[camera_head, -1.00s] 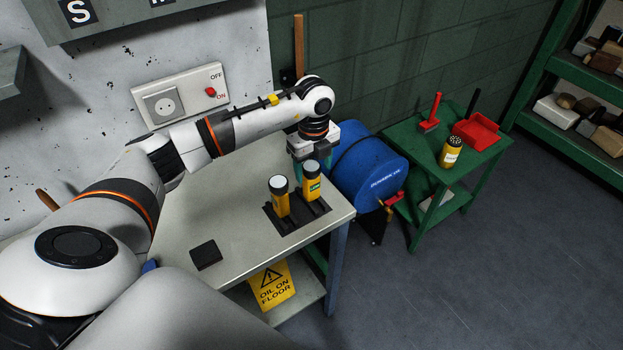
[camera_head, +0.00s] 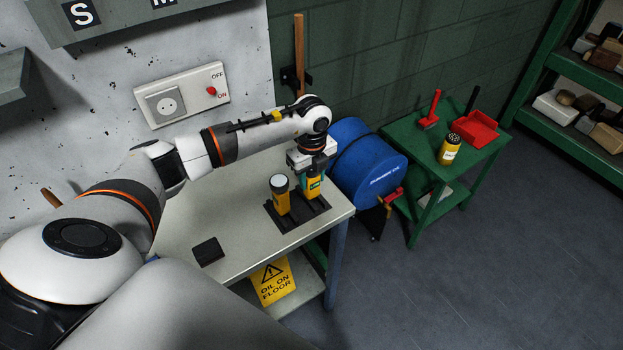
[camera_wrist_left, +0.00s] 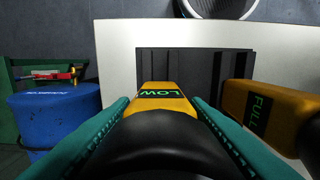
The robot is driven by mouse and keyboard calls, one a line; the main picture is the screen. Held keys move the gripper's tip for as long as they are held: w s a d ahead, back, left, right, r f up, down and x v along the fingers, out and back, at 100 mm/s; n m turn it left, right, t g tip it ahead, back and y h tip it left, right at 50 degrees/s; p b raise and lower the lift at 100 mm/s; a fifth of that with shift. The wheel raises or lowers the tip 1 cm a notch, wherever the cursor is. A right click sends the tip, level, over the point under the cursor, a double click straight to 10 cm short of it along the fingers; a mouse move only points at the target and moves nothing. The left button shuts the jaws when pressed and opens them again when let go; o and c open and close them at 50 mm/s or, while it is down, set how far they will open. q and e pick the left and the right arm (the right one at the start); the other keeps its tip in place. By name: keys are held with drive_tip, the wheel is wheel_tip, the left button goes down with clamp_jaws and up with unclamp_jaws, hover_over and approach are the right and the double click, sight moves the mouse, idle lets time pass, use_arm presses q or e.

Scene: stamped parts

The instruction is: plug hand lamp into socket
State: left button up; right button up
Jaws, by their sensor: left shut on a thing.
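Two yellow hand lamps with black heads stand side by side at the dark rack (camera_head: 297,217) on the table. My left gripper (camera_head: 313,172) comes down from above on the right-hand lamp (camera_head: 314,188). In the left wrist view this lamp reads "LOW" (camera_wrist_left: 165,95), between the teal fingers (camera_wrist_left: 165,122), which are shut on it. The other lamp (camera_head: 281,199) reads "FULL" in the left wrist view (camera_wrist_left: 258,108) and stands free to the left. The wall socket (camera_head: 168,105) is empty, on a pale panel. My right gripper is out of view.
A red switch (camera_head: 211,90) marked OFF and ON sits beside the socket. A green side table (camera_head: 420,150) holds a yellow can and red tools.

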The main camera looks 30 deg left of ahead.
use_arm(q)
wheel_tip(320, 180, up, 9)
drive_tip(key=b, duration=0.2)
drive_tip(key=shift+r+b, duration=0.1)
drive_tip(key=shift+b, duration=0.3)
drive_tip(key=shift+r, duration=0.45)
